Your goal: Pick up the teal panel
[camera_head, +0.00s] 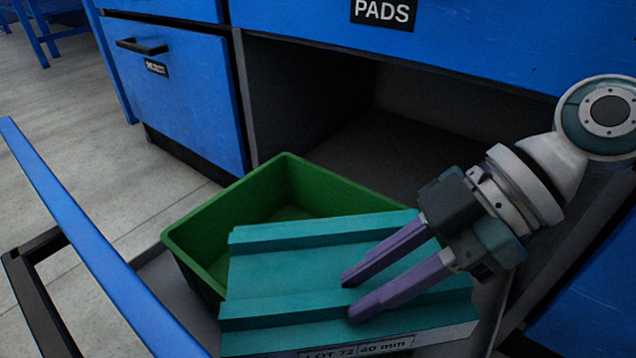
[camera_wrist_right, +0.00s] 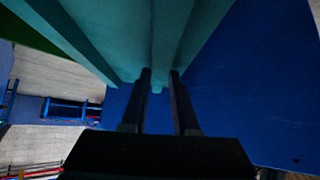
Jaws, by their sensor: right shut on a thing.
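In the right wrist view the ridged underside of the teal panel (camera_wrist_right: 130,35) fills the upper middle, and the gripper's fingertips (camera_wrist_right: 160,74) are close together at one rib. The exact contact is dark there. My left gripper is not in view.
A green bin (camera_head: 203,226) stands behind the panel in an open drawer with a blue front (camera_head: 88,235) and black handle. A blue cabinet has a closed drawer (camera_head: 180,95) at left and a dark open bay (camera_head: 330,110). Grey floor is clear at left.

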